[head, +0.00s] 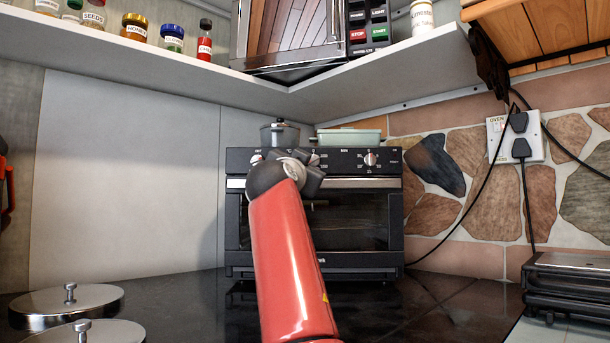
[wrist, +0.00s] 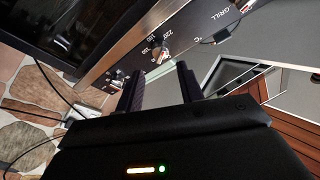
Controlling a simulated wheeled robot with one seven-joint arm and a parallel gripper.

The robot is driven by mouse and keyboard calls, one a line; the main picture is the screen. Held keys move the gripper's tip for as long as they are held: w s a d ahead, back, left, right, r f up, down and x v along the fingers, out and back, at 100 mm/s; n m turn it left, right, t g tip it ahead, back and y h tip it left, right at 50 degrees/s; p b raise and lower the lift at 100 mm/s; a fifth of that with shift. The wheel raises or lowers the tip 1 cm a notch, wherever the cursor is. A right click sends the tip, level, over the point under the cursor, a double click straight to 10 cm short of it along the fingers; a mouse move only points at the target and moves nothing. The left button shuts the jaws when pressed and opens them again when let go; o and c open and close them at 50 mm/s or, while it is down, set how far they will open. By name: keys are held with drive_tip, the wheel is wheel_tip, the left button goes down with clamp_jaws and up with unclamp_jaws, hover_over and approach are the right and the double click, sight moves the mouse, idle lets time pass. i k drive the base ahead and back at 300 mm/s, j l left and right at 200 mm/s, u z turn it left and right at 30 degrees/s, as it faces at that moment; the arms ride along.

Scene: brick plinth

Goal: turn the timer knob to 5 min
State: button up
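The toaster oven (head: 330,262) has a dark control panel along its top with several knobs. The right-hand knob (head: 371,159), which I take for the timer knob, is pale and clear of my arm. In the wrist view it seems to be the farther knob (wrist: 118,80), near the left finger; its setting is too small to read. In the head view my gripper (head: 313,172) is before the panel's middle.
A pot (head: 280,132) and a pale dish (head: 350,136) stand on the oven. A shelf (head: 150,62) with jars and a microwave (head: 300,30) overhangs it. A wall socket (head: 516,139) with hanging cables is right. Metal lids (head: 65,300) lie front left.

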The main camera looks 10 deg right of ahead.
sight(369, 161)
drive_tip(key=k+j, duration=0.3)
drive_tip(key=k, duration=0.15)
drive_tip(key=k+j, duration=0.3)
drive_tip(key=k, duration=0.2)
